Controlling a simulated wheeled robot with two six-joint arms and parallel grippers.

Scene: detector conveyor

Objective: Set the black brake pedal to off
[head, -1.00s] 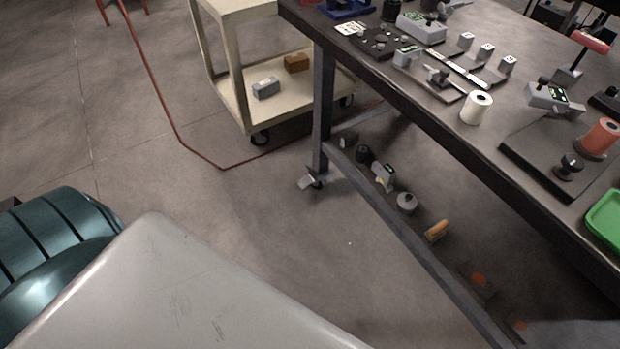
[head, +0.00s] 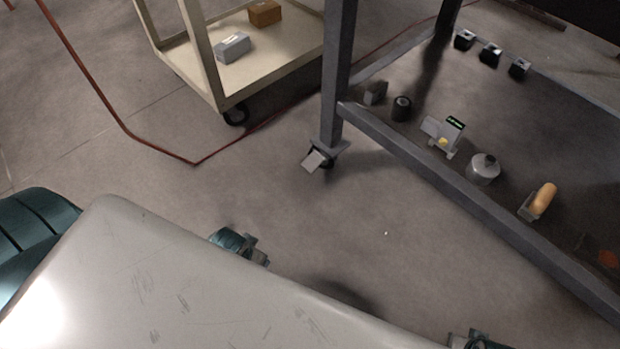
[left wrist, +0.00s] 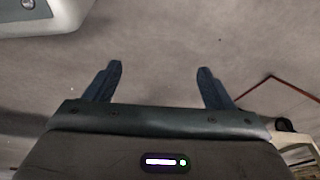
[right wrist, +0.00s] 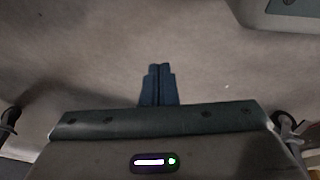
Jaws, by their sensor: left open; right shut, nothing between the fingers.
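A caster (head: 326,157) stands on the floor under the near leg of the dark bench in the head view. A small pedal-like tab (head: 314,160) sticks out at its front left; it looks light grey here, and I cannot tell its setting. No clearly black pedal shows on it. My left gripper (left wrist: 160,82) is open and empty above bare floor in the left wrist view. My right gripper (right wrist: 158,84) is shut with nothing in it, also over floor. In the head view only teal parts of my arms show past my pale body, well apart from the caster.
The bench's lower frame bar (head: 440,180) runs right from the leg, with several objects on the shelf behind it. A cream cart (head: 190,60) with its own caster (head: 235,114) stands at upper left. A red hose (head: 110,112) crosses the floor. Floor before the caster is clear.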

